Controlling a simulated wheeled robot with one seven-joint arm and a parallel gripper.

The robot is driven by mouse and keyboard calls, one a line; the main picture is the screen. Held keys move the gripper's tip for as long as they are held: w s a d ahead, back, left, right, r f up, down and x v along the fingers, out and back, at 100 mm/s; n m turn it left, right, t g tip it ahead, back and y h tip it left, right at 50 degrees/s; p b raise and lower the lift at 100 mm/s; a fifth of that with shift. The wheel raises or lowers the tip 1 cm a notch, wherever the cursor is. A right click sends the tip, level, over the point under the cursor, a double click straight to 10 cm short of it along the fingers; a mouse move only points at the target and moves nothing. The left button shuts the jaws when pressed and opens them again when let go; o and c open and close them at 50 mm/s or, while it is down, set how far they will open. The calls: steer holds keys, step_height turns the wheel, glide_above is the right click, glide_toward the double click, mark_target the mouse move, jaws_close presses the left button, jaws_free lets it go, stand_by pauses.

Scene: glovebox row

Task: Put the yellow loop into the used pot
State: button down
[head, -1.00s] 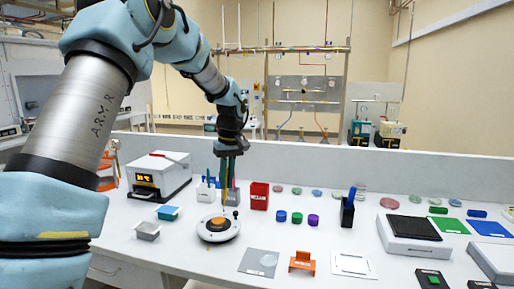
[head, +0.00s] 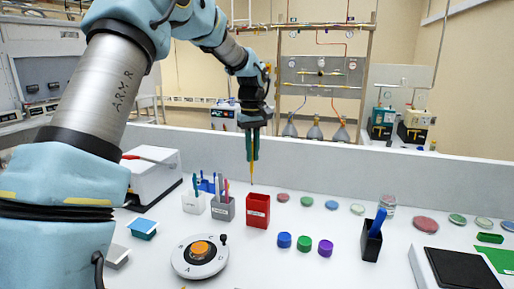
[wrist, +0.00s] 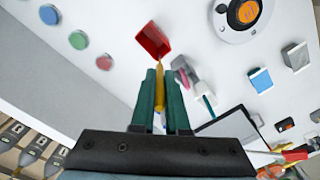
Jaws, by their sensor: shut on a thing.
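My gripper (head: 252,150) is shut on the yellow loop (head: 252,172), which hangs down from the fingers, close to upright. The loop also shows between the green fingers in the wrist view (wrist: 160,88). Its lower tip is just above the red pot (head: 258,212), near its back rim in the head view. The red pot has a white label too small to read, and I see nothing standing in it. It lies ahead of the fingertips in the wrist view (wrist: 152,42).
Left of the red pot stand a grey pot (head: 222,209) and a white pot (head: 194,203), both holding thin tools. A round dial device (head: 200,258) sits in front. Blue, green and purple caps (head: 304,243) lie to the right, with a black pen holder (head: 372,243) beyond.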

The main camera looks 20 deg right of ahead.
steer(key=shift+f, duration=1.45)
steer(key=b, duration=0.4)
glide_above(258, 205)
steer(key=w, duration=0.3)
step_height(258, 205, down, 7)
steer(key=shift+a+f, duration=0.2)
steer(key=shift+a, duration=0.05)
steer(key=shift+f+b, duration=0.35)
steer(key=shift+f, duration=0.15)
steer(key=c, duration=0.8)
jaws_free()
steer(key=shift+c, duration=0.2)
steer(key=shift+r, duration=0.15)
